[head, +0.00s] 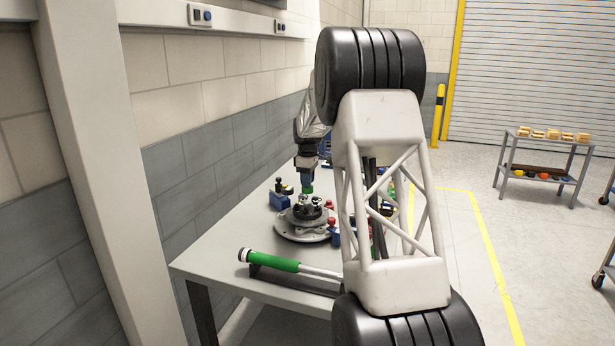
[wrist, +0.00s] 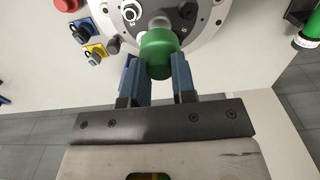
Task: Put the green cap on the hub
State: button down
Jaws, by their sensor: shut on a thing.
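The green cap (wrist: 157,55) is between the two blue fingers of my gripper (wrist: 159,80) in the wrist view, and the fingers are shut on it. In the head view my gripper (head: 307,180) points down over the fixture, with the green cap (head: 307,190) small at its tip. The round grey chassis fixture (head: 302,232) stands on the table with a dark hub part (head: 307,211) on top. In the wrist view the fixture plate (wrist: 205,42) lies behind the cap. The cap hides what is directly under it, so I cannot tell whether it touches the hub.
A green-handled tool (head: 272,261) lies at the table's (head: 225,262) near edge. Blue and red blocks stand around the fixture, including a blue one (head: 279,200) at its left. My white lattice arm link covers the table's right side. A shelf cart (head: 545,155) stands far right.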

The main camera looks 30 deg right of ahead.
aim_at(308, 201)
jog(key=shift+f, duration=1.1)
jog(key=shift+f, duration=0.3)
jog(key=shift+f, duration=0.5)
jog(key=shift+f, duration=0.9)
dwell(0.9)
jog(key=c, duration=1.2)
grip_release()
jog(key=shift+c, duration=0.2)
jog(key=shift+r, duration=0.1)
jog(key=shift+r, duration=1.4)
jog(key=o, duration=0.6)
jog(key=shift+c, duration=0.2)
